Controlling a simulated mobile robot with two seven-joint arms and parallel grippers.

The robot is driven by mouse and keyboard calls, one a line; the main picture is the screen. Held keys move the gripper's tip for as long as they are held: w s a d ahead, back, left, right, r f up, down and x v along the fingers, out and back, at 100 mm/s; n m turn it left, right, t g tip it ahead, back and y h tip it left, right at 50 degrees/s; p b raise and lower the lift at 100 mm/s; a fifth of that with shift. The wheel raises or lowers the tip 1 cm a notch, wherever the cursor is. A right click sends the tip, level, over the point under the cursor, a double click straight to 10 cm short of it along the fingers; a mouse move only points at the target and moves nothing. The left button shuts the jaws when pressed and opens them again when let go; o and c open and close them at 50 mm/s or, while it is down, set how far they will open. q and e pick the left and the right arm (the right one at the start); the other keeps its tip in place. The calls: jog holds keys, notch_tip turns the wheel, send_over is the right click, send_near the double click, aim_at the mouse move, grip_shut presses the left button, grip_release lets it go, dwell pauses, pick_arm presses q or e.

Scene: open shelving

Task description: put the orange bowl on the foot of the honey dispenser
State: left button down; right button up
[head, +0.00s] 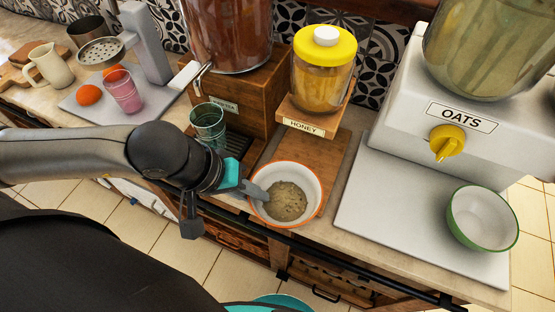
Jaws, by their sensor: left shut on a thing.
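The orange bowl (312,186) is white inside with an orange rim and holds a greyish-brown, grainy content. My left gripper (257,191) is shut on its left rim. The honey dispenser (322,80) has a yellow lid, a glass jar and a HONEY label on its wooden shelf. Its foot (322,152) is a flat wooden board on the counter below the jar. The bowl overlaps the front part of the foot in the picture. I cannot tell whether it touches the board. My right gripper is not in view.
A green glass (208,124) stands on a dark grille left of the foot. The OATS dispenser (455,125) and a green-rimmed bowl (482,218) on its grey foot are at the right. A pink glass (122,91) and orange fruit (88,95) are at the left.

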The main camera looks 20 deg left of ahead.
aim_at(265, 167)
pick_arm(q)
jog(key=w, duration=0.6)
jog(key=shift+d+r, duration=0.15)
jog(key=w, duration=0.4)
jog(key=shift+w+d, duration=0.1)
jog(key=shift+w, duration=0.1)
jog(key=shift+w+f, duration=0.2)
jog(key=shift+w, duration=0.1)
jog(key=shift+s+f, duration=0.1)
jog(key=shift+f, duration=0.55)
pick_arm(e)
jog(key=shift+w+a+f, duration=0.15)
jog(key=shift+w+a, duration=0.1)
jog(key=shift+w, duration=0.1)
pick_arm(q)
jog(key=shift+f, duration=0.15)
jog(key=c, duration=0.8)
grip_release()
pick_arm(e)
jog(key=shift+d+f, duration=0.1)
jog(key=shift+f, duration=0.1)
